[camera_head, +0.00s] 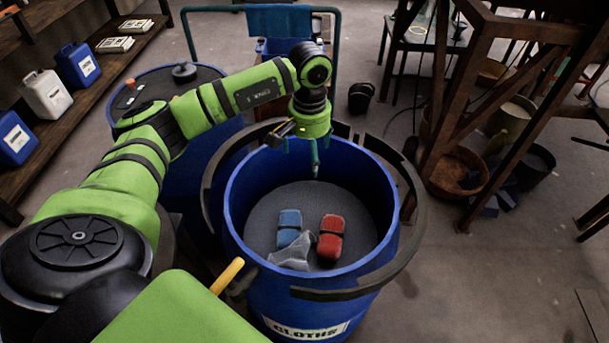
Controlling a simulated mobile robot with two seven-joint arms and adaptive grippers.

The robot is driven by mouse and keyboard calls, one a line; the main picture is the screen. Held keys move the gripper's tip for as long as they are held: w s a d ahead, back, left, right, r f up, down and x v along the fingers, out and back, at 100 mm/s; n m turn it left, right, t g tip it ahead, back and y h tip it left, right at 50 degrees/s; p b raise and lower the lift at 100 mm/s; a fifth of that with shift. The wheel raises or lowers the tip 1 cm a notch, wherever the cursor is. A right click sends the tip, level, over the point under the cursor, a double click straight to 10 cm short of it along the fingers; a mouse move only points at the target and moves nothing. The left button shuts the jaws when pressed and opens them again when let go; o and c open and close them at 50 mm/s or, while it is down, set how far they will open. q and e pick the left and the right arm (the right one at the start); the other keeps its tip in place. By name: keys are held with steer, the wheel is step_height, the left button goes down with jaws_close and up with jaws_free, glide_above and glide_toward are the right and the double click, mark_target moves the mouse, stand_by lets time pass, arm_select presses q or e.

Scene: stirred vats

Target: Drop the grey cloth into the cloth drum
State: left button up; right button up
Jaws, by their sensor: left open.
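The cloth drum (382,250) is a blue open barrel with a label reading "CLOTHS" on its front. The grey cloth (291,254) lies crumpled inside it on the dark grey surface, against a blue folded item (289,227) and beside a red folded item (331,238). My left gripper (315,168) points down over the back part of the drum opening, above these items and apart from the cloth. It is open and nothing shows in it. My right gripper is not in view.
A dark curved rail (413,200) runs around the drum. A second blue drum (205,150) with a dark top stands behind my left arm. Shelves with blue and white jugs (46,95) line the left. A rusty metal frame (440,110) stands at right; floor between is partly clear.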

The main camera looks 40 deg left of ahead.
arm_select(q)
step_height(320, 180, up, 12)
stand_by(0.6)
steer(key=shift+f, duration=0.1)
